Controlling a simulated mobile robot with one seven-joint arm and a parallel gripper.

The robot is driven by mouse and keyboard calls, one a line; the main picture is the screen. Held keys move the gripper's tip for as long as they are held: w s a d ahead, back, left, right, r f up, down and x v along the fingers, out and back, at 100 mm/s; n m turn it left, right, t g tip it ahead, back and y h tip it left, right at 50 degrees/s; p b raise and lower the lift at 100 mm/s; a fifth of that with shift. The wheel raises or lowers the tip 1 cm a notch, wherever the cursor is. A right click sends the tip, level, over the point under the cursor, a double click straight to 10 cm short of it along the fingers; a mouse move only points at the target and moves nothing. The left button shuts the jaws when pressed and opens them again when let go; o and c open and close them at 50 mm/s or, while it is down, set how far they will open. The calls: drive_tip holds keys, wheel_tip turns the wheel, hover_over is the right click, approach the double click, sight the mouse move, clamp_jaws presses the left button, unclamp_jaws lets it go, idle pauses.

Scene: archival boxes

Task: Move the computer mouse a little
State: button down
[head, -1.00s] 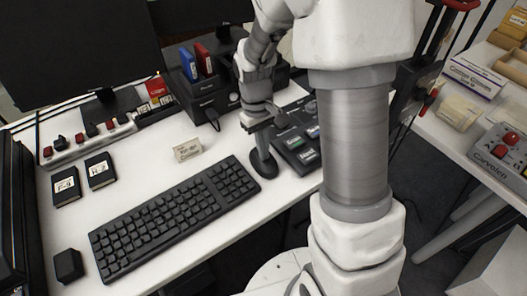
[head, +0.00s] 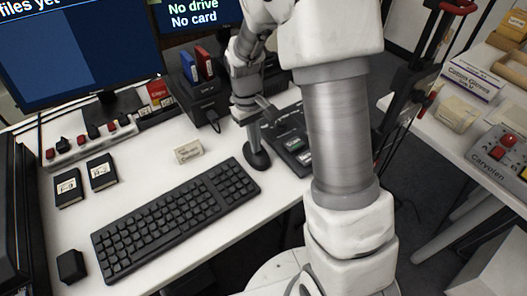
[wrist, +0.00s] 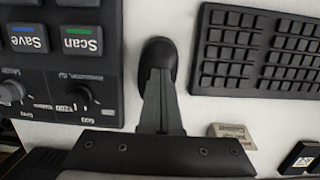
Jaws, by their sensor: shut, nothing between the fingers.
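The computer mouse (head: 257,161) is black and lies on the white desk, just right of the keyboard's far right corner. In the wrist view the mouse (wrist: 157,50) is at the top centre, between the control panel and the keyboard. My gripper (head: 252,146) points down at the mouse from above. In the wrist view my gripper (wrist: 160,78) is shut with nothing between its fingers. The fingertips overlap the near end of the mouse and hide part of it. They look to be on or very close to its top, but contact is not clear.
The black keyboard (head: 176,216) lies left of the mouse. A control panel (wrist: 62,60) with Save and Scan buttons is close on the other side. A small card (head: 188,152) stands behind the keyboard. Two black labelled boxes (head: 102,172) lie farther left. Some bare desk separates these.

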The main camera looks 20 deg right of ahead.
drive_tip(key=shift+w+a+r+p, duration=0.15)
drive_tip(key=shift+r+p, duration=0.2)
drive_tip(key=shift+p, duration=0.4)
drive_tip(key=s+d+r+m+t+p, duration=0.1)
drive_tip(key=s+r+t, duration=0.15)
drive_tip(key=r, duration=0.65)
drive_tip(key=s+r+m+t+p, duration=0.1)
drive_tip(key=s+r, duration=0.3)
drive_tip(key=r, duration=0.6)
drive_tip(key=s+r+m+t, duration=0.2)
drive_tip(key=s+r+t, duration=0.25)
drive_tip(key=s, duration=0.75)
wheel_tip(320, 180, up, 12)
drive_tip(key=p, duration=1.1)
drive_tip(key=shift+w+d+f+y, duration=0.15)
drive_tip(key=shift+w+d+y, duration=0.05)
drive_tip(key=shift+d+y, duration=0.15)
